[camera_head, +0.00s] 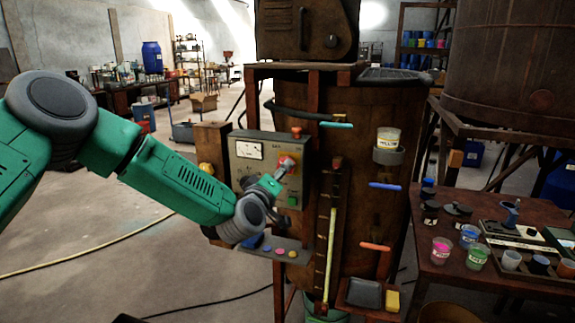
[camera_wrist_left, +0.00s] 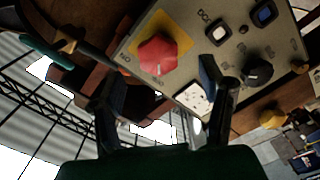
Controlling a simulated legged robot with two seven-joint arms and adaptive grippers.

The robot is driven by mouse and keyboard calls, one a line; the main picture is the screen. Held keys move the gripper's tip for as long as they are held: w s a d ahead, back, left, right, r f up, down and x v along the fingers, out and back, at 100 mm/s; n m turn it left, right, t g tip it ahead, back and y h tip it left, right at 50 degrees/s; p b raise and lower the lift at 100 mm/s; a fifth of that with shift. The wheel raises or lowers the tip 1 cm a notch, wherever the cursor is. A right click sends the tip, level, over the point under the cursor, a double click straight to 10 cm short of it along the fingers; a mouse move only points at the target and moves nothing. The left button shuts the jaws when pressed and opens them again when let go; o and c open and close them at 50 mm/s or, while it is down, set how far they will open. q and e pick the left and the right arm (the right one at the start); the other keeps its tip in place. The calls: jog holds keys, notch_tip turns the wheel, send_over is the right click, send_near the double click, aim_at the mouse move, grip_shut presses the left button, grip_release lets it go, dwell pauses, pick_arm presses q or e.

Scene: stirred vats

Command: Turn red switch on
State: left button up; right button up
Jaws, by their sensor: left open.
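The red switch (camera_head: 286,163) is a faceted red knob on a yellow square plate, on the front of a grey control box (camera_head: 243,172). In the left wrist view the red switch (camera_wrist_left: 157,55) shows in the upper middle, with the panel tilted in the picture. My left gripper (camera_head: 272,190) is in front of the box, just below the switch. In the wrist view its two dark fingers (camera_wrist_left: 160,76) are spread open with nothing between them. The knob appears just beyond and between the fingertips; I cannot tell whether they touch it. My right gripper is not in view.
A rusty vat (camera_head: 365,215) stands close right. A table (camera_head: 450,270) with cups is further right.

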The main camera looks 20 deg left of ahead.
pick_arm(q)
jog(key=w, duration=0.6)
jog(key=shift+d+p, duration=0.2)
jog(key=shift+p, duration=0.2)
jog(key=c, duration=1.2)
